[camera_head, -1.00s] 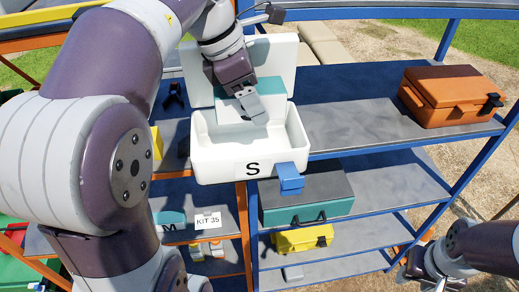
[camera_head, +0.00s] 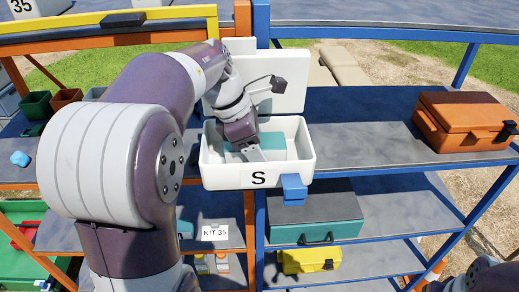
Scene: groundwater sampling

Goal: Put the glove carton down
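A teal carton (camera_head: 272,141), which I take to be the glove carton, shows inside the open white case marked S (camera_head: 222,176). It sits low, behind the front wall, so its lower part is hidden. The case stands on the upper shelf with its lid raised at the back and a blue latch (camera_head: 293,189) hanging at the front. My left gripper (camera_head: 252,154) reaches down into the case, at the carton's left front. I cannot tell whether its fingers are closed on the carton. Only part of my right arm shows at the bottom right; its gripper is out of view.
An orange case (camera_head: 461,116) stands on the shelf (camera_head: 365,125) at the right, with bare shelf between. A teal-and-grey case (camera_head: 318,218) and a yellow case (camera_head: 309,259) are on lower shelves. A KIT 35 label (camera_head: 215,232) hangs left of a post.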

